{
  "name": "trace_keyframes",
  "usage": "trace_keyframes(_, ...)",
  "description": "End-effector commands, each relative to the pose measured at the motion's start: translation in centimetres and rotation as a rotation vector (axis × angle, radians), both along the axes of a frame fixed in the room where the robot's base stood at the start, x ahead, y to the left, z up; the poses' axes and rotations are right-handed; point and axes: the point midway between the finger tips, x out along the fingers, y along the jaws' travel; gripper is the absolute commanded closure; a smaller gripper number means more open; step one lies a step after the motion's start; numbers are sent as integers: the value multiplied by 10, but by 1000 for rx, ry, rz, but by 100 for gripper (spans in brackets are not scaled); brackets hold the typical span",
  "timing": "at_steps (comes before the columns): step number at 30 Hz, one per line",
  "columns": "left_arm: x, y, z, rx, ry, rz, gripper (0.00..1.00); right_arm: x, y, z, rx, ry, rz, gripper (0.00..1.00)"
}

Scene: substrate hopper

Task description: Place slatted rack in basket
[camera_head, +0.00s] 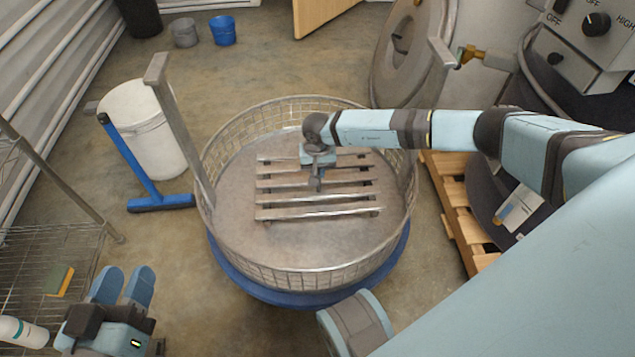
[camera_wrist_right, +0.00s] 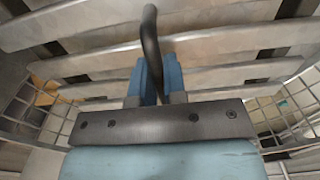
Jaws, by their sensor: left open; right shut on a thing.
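The slatted rack (camera_head: 277,198), with several grey slats, lies level inside the round wire basket (camera_head: 300,278). In the head view it appears at or close to the basket floor; I cannot tell whether it touches. My right gripper (camera_head: 316,178) reaches in over the basket's right rim and is shut on the rack's middle. The right wrist view shows the blue fingers (camera_wrist_right: 153,80) closed at a dark curved bar, with the rack's slats (camera_wrist_right: 225,45) around them. My left gripper (camera_head: 122,285) is open and empty at the lower left, outside the basket.
The basket stands on a blue round base (camera_head: 262,293) and has tall uprights (camera_head: 180,130). A white bucket (camera_head: 148,130) and a blue squeegee (camera_head: 130,160) stand left. A wire shelf (camera_head: 50,250) is at lower left; a wooden pallet (camera_head: 452,205) and machine are right.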

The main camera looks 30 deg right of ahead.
Motion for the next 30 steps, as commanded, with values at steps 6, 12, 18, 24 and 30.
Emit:
trace_keyframes(6, 4, 2, -2, 22, -40, 1, 57, 0, 0, -20, 0, 0, -1, 100)
trace_keyframes(12, 9, 6, 1, 58, -105, 3, 57, 1, 0, -43, 1, 0, 0, 100)
trace_keyframes(18, 11, 6, 6, 60, -118, 3, 57, 1, 0, -42, 0, -1, 0, 100)
trace_keyframes(24, 11, 6, 3, 65, -122, 5, 57, 0, 0, -46, -1, 0, 0, 81)
trace_keyframes(30, 11, 6, 3, 65, -121, 5, 57, 0, 0, -46, 0, 1, 0, 62)
